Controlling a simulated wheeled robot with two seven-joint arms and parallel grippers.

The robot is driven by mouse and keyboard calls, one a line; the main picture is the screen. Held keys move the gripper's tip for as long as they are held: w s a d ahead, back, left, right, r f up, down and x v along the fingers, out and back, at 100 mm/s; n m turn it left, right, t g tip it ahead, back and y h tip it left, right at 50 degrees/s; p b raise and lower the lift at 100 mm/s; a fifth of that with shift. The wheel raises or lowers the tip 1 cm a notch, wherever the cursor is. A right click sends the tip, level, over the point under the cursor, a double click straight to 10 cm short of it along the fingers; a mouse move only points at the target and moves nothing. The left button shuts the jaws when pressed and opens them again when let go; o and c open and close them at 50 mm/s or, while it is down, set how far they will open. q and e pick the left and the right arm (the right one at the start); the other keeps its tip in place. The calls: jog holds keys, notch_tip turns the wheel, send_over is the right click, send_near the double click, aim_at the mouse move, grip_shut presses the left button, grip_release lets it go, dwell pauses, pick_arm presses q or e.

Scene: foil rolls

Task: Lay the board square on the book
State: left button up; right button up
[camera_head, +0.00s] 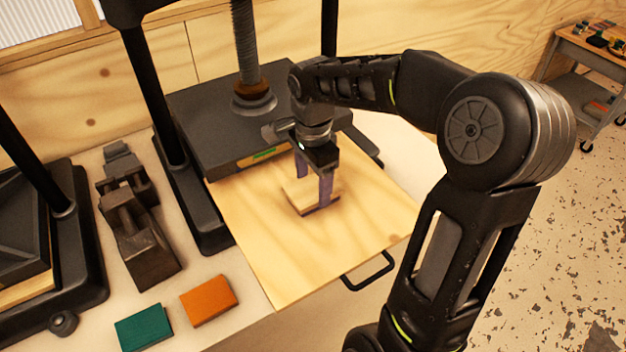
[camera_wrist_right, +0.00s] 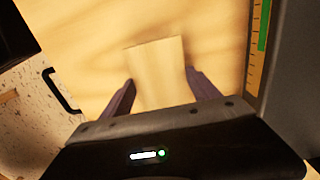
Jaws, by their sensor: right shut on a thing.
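A small pale wooden board (camera_head: 294,195) is between the fingers of my right gripper (camera_head: 314,189), low over the large plywood sheet (camera_head: 262,245) in front of the press. In the right wrist view the board (camera_wrist_right: 157,62) lies between the two purple fingers of the gripper (camera_wrist_right: 160,78), which is shut on it. A dark line shows along the board's lower edge; I cannot tell whether it is shadow or a thing beneath. An orange book-like block (camera_head: 208,300) and a green one (camera_head: 143,328) lie on the bench at the lower left. My left gripper is out of view.
The black press (camera_head: 205,125) stands behind the sheet, with a screw above and a green-marked scale on its front. A black handle (camera_head: 372,277) sticks out from the sheet's front edge. A dark metal vise-like tool (camera_head: 140,235) and another press (camera_head: 60,260) stand left.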

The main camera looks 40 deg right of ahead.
aim_at(312, 188)
jog(key=shift+f, duration=0.15)
jog(key=o, duration=1.4)
jog(key=shift+r, duration=0.6)
notch_tip(312, 188, up, 11)
jog(key=shift+r+p, duration=0.1)
jog(key=shift+p, duration=0.95)
